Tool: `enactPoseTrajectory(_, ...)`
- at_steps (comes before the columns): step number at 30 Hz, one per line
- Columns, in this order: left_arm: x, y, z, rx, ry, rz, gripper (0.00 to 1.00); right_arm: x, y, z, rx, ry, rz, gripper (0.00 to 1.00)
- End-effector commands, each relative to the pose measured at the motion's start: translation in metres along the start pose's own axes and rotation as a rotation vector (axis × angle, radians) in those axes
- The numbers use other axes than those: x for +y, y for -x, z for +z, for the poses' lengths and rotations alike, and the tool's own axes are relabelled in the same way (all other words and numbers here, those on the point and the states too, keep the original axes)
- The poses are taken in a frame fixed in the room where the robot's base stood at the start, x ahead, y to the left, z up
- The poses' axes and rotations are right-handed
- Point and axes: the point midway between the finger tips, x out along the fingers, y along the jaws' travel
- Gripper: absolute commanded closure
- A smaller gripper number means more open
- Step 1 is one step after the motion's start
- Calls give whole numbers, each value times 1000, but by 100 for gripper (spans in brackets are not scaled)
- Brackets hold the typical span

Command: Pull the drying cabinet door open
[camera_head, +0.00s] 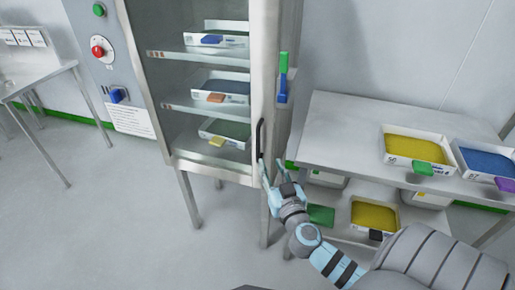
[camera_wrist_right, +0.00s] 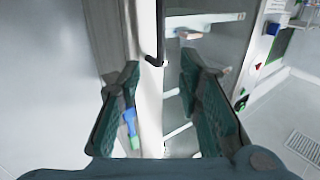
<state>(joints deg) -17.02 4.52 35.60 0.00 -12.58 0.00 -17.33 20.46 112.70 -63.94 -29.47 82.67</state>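The drying cabinet (camera_head: 124,60) stands upright in the head view, with shelves visible behind its door. The door's right-hand frame (camera_head: 262,60) carries a vertical black handle (camera_head: 260,137) near its lower end. The door appears closed. My right gripper (camera_head: 268,172) is open just below the handle, at the lower corner of the door. In the right wrist view its two teal fingers (camera_wrist_right: 160,65) are spread, with nothing held. The black handle (camera_wrist_right: 160,30) lies ahead of the gap between them, and I see no contact. My left gripper is not in view.
A steel table (camera_head: 335,125) with trays of yellow and blue material stands right of the cabinet, close to my right arm. Its lower shelf holds more trays. The control panel (camera_head: 98,45) is on the left. The floor (camera_head: 130,220) in front is clear.

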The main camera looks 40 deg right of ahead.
Motion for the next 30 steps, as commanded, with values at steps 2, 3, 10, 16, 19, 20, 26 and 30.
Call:
enactPoseTrajectory(2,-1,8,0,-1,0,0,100,0,-16,-5,0,1,2,68)
enactPoseTrajectory(3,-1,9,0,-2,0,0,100,0,-26,-6,0,1,2,68)
enactPoseTrajectory(10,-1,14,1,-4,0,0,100,0,-94,-4,-2,1,2,68)
enactPoseTrajectory(16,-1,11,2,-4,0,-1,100,0,-127,-2,-4,1,1,68)
enactPoseTrajectory(19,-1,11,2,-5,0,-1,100,0,-133,-1,-5,0,0,68)
enactPoseTrajectory(20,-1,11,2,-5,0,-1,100,0,-134,-1,-5,0,0,68)
enactPoseTrajectory(26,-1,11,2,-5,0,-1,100,0,-134,-1,-6,0,0,68)
enactPoseTrajectory(30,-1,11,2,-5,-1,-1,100,0,-134,-1,-6,1,0,88)
